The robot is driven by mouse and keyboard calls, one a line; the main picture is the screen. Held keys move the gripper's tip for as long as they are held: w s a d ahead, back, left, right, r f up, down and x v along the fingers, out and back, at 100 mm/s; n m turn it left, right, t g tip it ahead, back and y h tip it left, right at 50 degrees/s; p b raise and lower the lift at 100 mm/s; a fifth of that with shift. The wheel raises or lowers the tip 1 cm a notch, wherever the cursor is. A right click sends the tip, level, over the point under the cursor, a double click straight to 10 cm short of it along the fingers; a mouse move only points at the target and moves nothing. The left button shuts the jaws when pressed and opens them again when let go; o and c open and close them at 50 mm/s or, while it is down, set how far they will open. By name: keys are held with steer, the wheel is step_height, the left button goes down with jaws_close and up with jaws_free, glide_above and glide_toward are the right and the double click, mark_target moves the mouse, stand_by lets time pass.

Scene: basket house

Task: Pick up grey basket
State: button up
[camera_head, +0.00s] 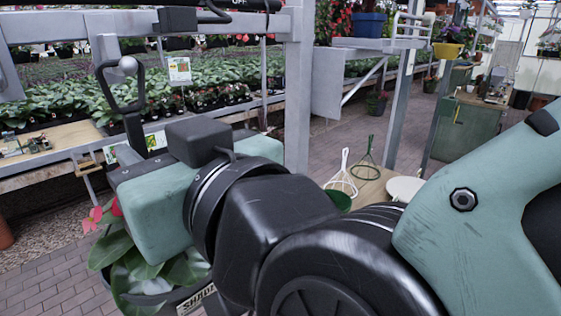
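I cannot make out a grey basket in this view. My arm crosses the picture from the right edge to the left of centre. My gripper (155,210) is seen from behind as a teal and black body at its end. Its fingertips do not show clearly, so I cannot tell whether it is open or holds anything. A black loop (133,104) with a grey ball stands up beside the gripper body; I cannot tell what it belongs to. A leafy plant (130,272) in a dark pot is below and partly hidden by the gripper.
A white wire stand (342,177) and a green one (367,156) are on a wooden surface (372,190) behind my arm. A metal frame (299,95) and plant benches (60,140) are on the left. A green cabinet (467,130) is at the back right. Brick paving (318,145) lies open between.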

mark_target(139, 136)
steer(key=shift+p+x, duration=1.75)
steer(key=shift+x, duration=1)
steer(key=shift+w+a+f, duration=0.1)
steer(key=shift+w+a, duration=0.05)
steer(key=shift+a, duration=0.25)
jaws_close()
